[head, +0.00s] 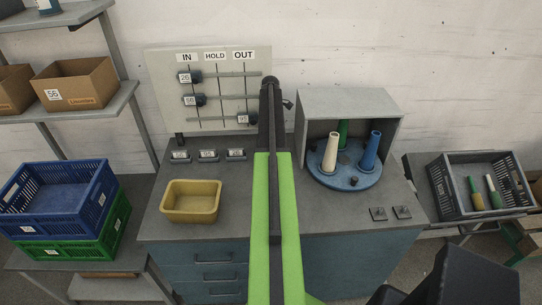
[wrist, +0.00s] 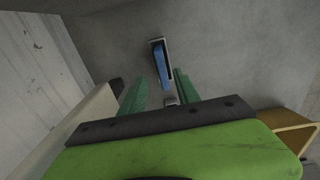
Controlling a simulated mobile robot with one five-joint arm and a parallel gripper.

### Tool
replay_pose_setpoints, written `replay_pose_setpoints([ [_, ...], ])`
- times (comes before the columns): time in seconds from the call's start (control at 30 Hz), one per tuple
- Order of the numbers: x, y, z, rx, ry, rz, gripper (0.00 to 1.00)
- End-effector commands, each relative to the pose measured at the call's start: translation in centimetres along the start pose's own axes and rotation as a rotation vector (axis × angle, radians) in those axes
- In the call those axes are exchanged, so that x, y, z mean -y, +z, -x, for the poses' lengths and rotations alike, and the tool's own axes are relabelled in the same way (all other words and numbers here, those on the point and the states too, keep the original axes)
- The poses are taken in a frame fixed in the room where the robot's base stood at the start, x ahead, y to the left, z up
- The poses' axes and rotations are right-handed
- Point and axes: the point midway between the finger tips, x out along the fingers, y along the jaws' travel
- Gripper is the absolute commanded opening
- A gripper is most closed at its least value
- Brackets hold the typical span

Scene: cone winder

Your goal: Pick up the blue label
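In the wrist view a slim blue piece, which looks like the blue label (wrist: 159,58), lies in a dark, pale-edged holder on the grey worktop. My gripper (wrist: 160,74) shows there as two green fingers spread apart, with the near end of the blue piece between their tips in the picture. Whether the fingers are down at its height I cannot tell. I see no contact. In the head view my arm covers the middle of the worktop (head: 335,222), and neither the blue label nor my fingers can be made out.
A yellow bin (head: 191,201) stands on the worktop left of my arm, with several small numbered holders (head: 208,156) behind it. The IN/HOLD/OUT board (head: 218,112) rises at the back. To the right, a blue turntable (head: 346,182) with cones sits in a grey housing (head: 390,116).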

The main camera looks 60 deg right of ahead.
Motion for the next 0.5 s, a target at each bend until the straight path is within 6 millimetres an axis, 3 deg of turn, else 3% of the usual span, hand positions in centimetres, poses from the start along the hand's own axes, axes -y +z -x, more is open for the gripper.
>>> replay_pose_setpoints([
  [0.13,0.1,0.0,-1.2,0.000,0.000,0.000,0.38],
  [0.33,0.3,0.0,-4.8,0.000,0.000,0.001,0.38],
  [0.5,0.3,0.0,-5.2,0.000,0.000,0.001,0.38],
])
